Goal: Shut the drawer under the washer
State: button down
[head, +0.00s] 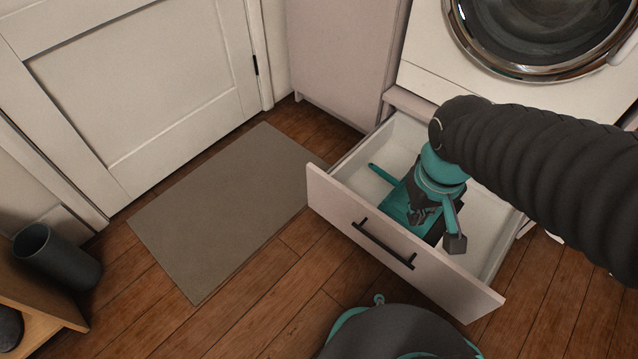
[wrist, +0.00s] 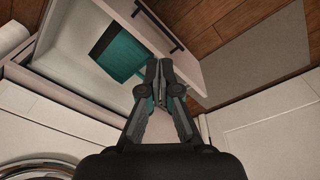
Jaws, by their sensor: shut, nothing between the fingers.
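The drawer (head: 465,292) under the washer (head: 425,85) is pulled well out, with a pale front and a black bar handle (head: 384,244). Its white inside is exposed. A flat teal item (head: 398,203) lies in it; it also shows in the wrist view (wrist: 122,55). My gripper (head: 420,215) is over the open drawer, behind its front panel. In the wrist view my gripper (wrist: 159,70) is shut with its fingertips together and nothing between them, near the inner side of the drawer front (wrist: 185,65). I cannot tell whether it touches anything.
A grey-brown mat (head: 225,210) lies on the wooden floor left of the drawer. A white door (head: 130,90) is at the back left, and a pale cabinet (head: 345,55) stands left of the washer. A dark cylinder (head: 58,258) is at the far left. The floor before the drawer's left end is clear.

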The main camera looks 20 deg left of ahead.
jog(key=a+f+n+g+h+p, duration=0.1)
jog(key=a+f+n+h+p, duration=0.1)
jog(key=a+f+n+h, duration=0.8)
jog(key=n+t+y+p, duration=0.2)
jog(key=n+t+y, duration=0.1)
jog(key=n+t, duration=1.3)
send_near(325, 180)
jog(key=x, duration=0.7)
jog(key=shift+w+d+p, duration=0.1)
jog(key=shift+p, duration=0.25)
